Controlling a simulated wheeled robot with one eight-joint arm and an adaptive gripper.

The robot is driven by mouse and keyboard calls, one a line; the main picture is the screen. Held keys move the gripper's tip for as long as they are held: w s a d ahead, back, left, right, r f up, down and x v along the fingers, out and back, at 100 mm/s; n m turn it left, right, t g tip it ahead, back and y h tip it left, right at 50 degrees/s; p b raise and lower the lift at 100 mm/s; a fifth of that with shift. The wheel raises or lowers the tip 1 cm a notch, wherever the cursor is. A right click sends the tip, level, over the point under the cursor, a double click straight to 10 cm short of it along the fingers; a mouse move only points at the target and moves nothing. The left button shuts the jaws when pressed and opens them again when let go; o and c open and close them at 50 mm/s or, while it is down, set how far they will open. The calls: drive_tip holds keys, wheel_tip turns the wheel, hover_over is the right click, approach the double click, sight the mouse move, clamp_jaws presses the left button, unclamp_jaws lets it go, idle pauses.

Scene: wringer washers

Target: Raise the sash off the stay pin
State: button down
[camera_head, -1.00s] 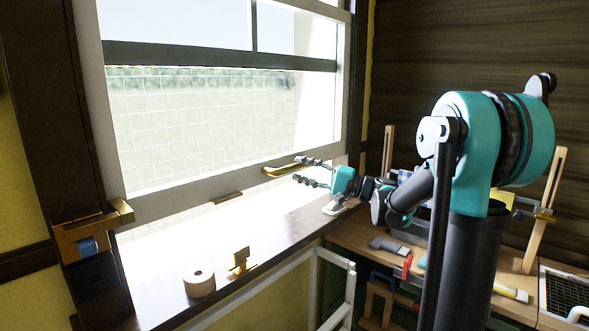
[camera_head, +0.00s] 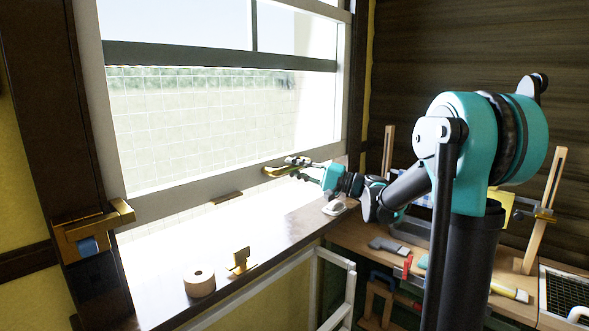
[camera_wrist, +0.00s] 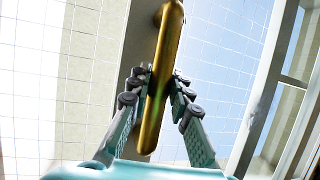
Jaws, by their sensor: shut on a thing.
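The window sash has a pale bottom rail (camera_head: 180,199) that stands above the sill, with a bright gap under it. A brass lift handle (camera_head: 277,171) sits on the right part of the rail. My gripper (camera_head: 300,168) is at this handle, and the wrist view shows the handle (camera_wrist: 166,70) running between its two fingers (camera_wrist: 160,92). The fingers are shut on the handle. A small brass piece (camera_head: 227,197) shows under the rail, left of the handle. A brass bracket with a blue part (camera_head: 92,232) is on the left window post. I cannot tell which piece is the stay pin.
A tape roll (camera_head: 199,283) and a small brass stand (camera_head: 240,260) are on the dark sill (camera_head: 165,265). A small pale object (camera_head: 334,207) lies at the sill's right end. A cluttered workbench (camera_head: 365,232) stands at the right. The sill between is clear.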

wheel_tip(320, 180, up, 7)
drive_tip(key=shift+r, duration=0.2)
idle(0.5)
drive_tip(key=c, duration=1.4)
unclamp_jaws()
drive_tip(key=shift+o, duration=0.2)
drive_tip(key=v, duration=1.2)
